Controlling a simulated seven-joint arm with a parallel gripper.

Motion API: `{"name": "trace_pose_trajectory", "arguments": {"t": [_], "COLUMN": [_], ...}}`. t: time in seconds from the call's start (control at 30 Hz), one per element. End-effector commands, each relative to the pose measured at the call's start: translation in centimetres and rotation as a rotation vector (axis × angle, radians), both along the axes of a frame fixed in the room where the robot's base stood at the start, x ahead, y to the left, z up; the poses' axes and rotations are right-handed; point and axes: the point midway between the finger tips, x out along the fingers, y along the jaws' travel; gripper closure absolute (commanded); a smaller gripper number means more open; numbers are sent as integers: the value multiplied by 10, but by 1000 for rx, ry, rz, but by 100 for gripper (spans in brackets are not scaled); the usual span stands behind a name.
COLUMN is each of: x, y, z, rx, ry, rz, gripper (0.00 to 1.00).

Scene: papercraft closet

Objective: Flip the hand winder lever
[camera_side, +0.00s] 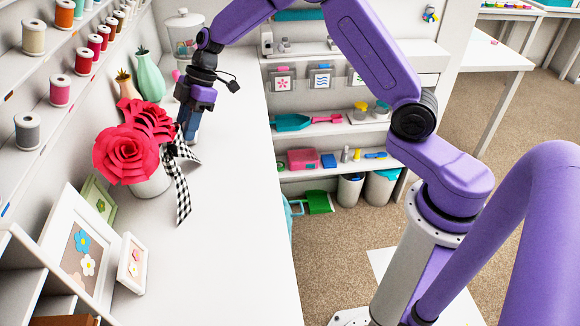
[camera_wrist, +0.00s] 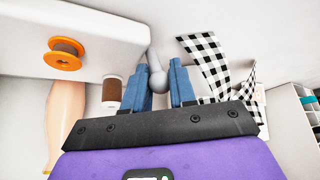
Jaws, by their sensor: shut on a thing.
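The hand winder lever appears as a small grey, rounded piece with a thin stem (camera_wrist: 157,78) in the wrist view. It stands between the two blue fingers of my gripper (camera_wrist: 160,88), which are shut on it. In the side view my gripper (camera_side: 190,130) points down at the white counter, beyond the red paper flowers. I cannot make out the lever or the winder's body there.
Red paper flowers (camera_side: 128,153) in a white pot with a checkered ribbon (camera_side: 183,190) stand close to my gripper. The ribbon (camera_wrist: 208,60) is right beside my fingers. A green vase (camera_side: 148,76) and a glass jar (camera_side: 185,33) stand behind. The counter (camera_side: 232,235) is clear in front.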

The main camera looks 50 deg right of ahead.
Motion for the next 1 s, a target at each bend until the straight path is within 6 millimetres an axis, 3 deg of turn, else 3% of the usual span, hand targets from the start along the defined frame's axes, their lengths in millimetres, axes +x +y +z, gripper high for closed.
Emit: {"name": "trace_pose_trajectory", "arguments": {"t": [1.0], "x": [-8], "y": [-5], "z": [-3], "rx": [123], "ry": [-120], "rz": [3], "gripper": [97]}}
